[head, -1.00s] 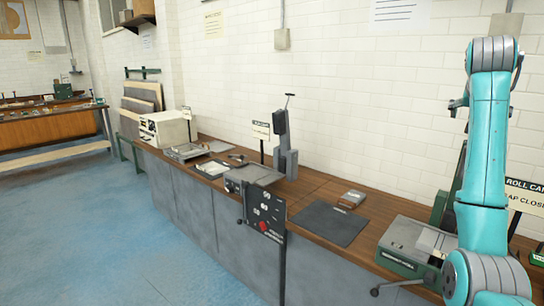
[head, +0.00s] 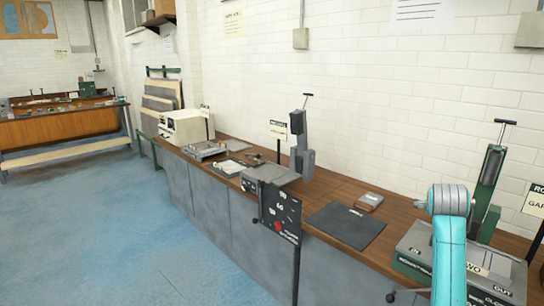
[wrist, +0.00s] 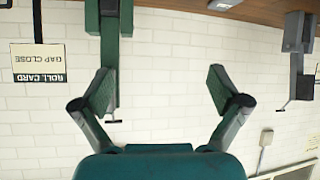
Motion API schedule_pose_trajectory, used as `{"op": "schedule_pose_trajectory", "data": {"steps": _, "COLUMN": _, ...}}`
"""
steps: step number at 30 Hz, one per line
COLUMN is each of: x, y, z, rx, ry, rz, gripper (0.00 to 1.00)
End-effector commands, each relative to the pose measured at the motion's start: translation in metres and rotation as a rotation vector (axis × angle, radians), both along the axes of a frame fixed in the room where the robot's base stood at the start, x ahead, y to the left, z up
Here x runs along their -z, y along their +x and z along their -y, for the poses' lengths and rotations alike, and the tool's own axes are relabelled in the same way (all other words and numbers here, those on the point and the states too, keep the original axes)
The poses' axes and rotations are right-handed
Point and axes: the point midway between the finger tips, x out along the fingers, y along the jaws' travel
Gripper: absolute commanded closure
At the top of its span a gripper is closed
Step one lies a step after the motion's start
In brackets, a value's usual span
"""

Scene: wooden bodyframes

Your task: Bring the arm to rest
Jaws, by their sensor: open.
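My arm, teal with grey joints, stands at the right of the head view, in front of a green and grey bench machine (head: 415,262). My gripper itself is not visible in the head view. In the wrist view my gripper (wrist: 160,90) is open, its two green-padded fingers wide apart with only white brick wall between them. The wrist picture looks upside down, with the bench edge along the top. Nothing is held.
A long wooden bench (head: 330,192) with grey front panels runs along the white wall. Blue floor (head: 130,225) at the left is clear.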

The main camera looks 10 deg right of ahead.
Motion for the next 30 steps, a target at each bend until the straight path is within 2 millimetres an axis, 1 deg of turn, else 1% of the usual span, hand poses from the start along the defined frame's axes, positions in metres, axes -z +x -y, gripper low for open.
{"op": "schedule_pose_trajectory", "data": {"steps": 1, "x": 0.027, "y": -0.002, "z": -0.011, "rx": -0.021, "ry": -0.003, "rz": -0.004, "gripper": 0.02}}
{"op": "schedule_pose_trajectory", "data": {"steps": 2, "x": 0.039, "y": -0.004, "z": -0.017, "rx": -0.032, "ry": -0.007, "rz": -0.002, "gripper": 0.02}}
{"op": "schedule_pose_trajectory", "data": {"steps": 3, "x": 0.056, "y": -0.006, "z": -0.024, "rx": -0.047, "ry": -0.012, "rz": 0.0, "gripper": 0.02}}
{"op": "schedule_pose_trajectory", "data": {"steps": 5, "x": 0.079, "y": -0.011, "z": -0.036, "rx": -0.07, "ry": -0.019, "rz": 0.003, "gripper": 0.02}}
{"op": "schedule_pose_trajectory", "data": {"steps": 6, "x": 0.095, "y": -0.014, "z": -0.045, "rx": -0.086, "ry": -0.023, "rz": 0.007, "gripper": 0.02}}
{"op": "schedule_pose_trajectory", "data": {"steps": 8, "x": 0.117, "y": -0.021, "z": -0.057, "rx": -0.109, "ry": -0.028, "rz": 0.011, "gripper": 0.02}}
{"op": "schedule_pose_trajectory", "data": {"steps": 9, "x": 0.132, "y": -0.026, "z": -0.065, "rx": -0.123, "ry": -0.032, "rz": 0.014, "gripper": 0.02}}
{"op": "schedule_pose_trajectory", "data": {"steps": 11, "x": 0.153, "y": -0.034, "z": -0.078, "rx": -0.145, "ry": -0.037, "rz": 0.019, "gripper": 0.02}}
{"op": "schedule_pose_trajectory", "data": {"steps": 12, "x": 0.166, "y": -0.04, "z": -0.087, "rx": -0.16, "ry": -0.04, "rz": 0.024, "gripper": 0.02}}
{"op": "schedule_pose_trajectory", "data": {"steps": 15, "x": 0.198, "y": -0.057, "z": -0.108, "rx": -0.195, "ry": -0.046, "rz": 0.033, "gripper": 0.02}}
{"op": "schedule_pose_trajectory", "data": {"steps": 17, "x": 0.217, "y": -0.069, "z": -0.122, "rx": -0.218, "ry": -0.049, "rz": 0.037, "gripper": 0.02}}
{"op": "schedule_pose_trajectory", "data": {"steps": 21, "x": 0.255, "y": -0.1, "z": -0.152, "rx": -0.266, "ry": -0.056, "rz": 0.051, "gripper": 0.02}}
{"op": "schedule_pose_trajectory", "data": {"steps": 23, "x": 0.269, "y": -0.115, "z": -0.165, "rx": -0.287, "ry": -0.059, "rz": 0.059, "gripper": 0.02}}
{"op": "schedule_pose_trajectory", "data": {"steps": 24, "x": 0.279, "y": -0.125, "z": -0.173, "rx": -0.3, "ry": -0.06, "rz": 0.064, "gripper": 0.02}}
{"op": "schedule_pose_trajectory", "data": {"steps": 26, "x": 0.291, "y": -0.141, "z": -0.186, "rx": -0.32, "ry": -0.061, "rz": 0.071, "gripper": 0.02}}
{"op": "schedule_pose_trajectory", "data": {"steps": 30, "x": 0.316, "y": -0.181, "z": -0.214, "rx": -0.364, "ry": -0.064, "rz": 0.088, "gripper": 0.02}}
